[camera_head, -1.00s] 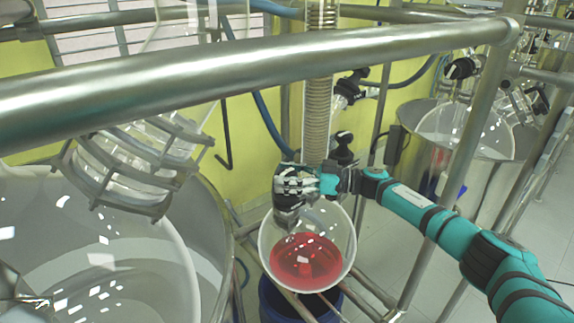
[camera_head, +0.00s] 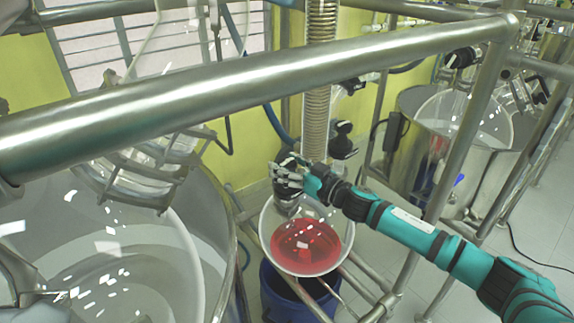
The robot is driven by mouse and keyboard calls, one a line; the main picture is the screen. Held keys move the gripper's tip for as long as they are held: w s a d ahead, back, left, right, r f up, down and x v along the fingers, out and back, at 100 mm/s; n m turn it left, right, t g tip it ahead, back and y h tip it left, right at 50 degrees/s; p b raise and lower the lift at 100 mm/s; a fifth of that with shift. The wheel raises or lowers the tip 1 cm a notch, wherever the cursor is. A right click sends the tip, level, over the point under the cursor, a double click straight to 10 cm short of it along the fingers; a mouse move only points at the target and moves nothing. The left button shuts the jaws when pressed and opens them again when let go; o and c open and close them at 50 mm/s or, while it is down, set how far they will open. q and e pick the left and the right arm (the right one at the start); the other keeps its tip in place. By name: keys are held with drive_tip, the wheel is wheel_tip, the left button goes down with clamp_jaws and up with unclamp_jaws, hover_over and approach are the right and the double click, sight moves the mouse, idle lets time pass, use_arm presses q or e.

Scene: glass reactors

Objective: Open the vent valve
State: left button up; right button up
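My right gripper (camera_head: 287,177) is at the neck of a round glass flask (camera_head: 307,273) holding red liquid. Its pale fingers lie against black parts at the neck, and they hide most of what is there. I cannot tell whether they grip anything. Black valve knobs (camera_head: 343,142) stand just right of the coiled glass column (camera_head: 317,105), above and to the right of the gripper and apart from it. Which black part is the vent valve is not clear. My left gripper is not in view.
A thick steel rail (camera_head: 230,82) crosses in front. A large glass vessel in a steel jacket (camera_head: 215,230) fills the left. A blue container (camera_head: 285,300) stands under the flask. Steel frame posts (camera_head: 468,125) and another glass reactor (camera_head: 465,120) are at the right.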

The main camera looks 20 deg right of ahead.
drive_tip(key=c, duration=0.8)
drive_tip(key=shift+w+d+r+n+g+y, duration=0.15)
drive_tip(key=shift+n+g+y, duration=0.25)
drive_tip(key=shift+n+y, duration=0.25)
drive_tip(key=shift+c, duration=0.2)
drive_tip(key=n+g+y, duration=0.2)
drive_tip(key=shift+y, duration=0.35)
drive_tip(key=shift+f+n+g+y+b, duration=0.3)
drive_tip(key=shift+n+g+y+b, duration=0.1)
drive_tip(key=shift+g, duration=0.2)
drive_tip(key=n+g+y+b, duration=0.2)
drive_tip(key=g+b, duration=0.1)
drive_tip(key=shift+n+g+b, duration=0.25)
drive_tip(key=shift+g+b, duration=0.05)
drive_tip(key=shift+n+g+y+b, duration=0.55)
drive_tip(key=shift+g+b, duration=0.25)
drive_tip(key=shift+b, duration=0.45)
drive_tip(key=shift+r+n+g+b, duration=0.1)
drive_tip(key=shift+n+g+b, duration=0.25)
drive_tip(key=shift+g+b, duration=0.15)
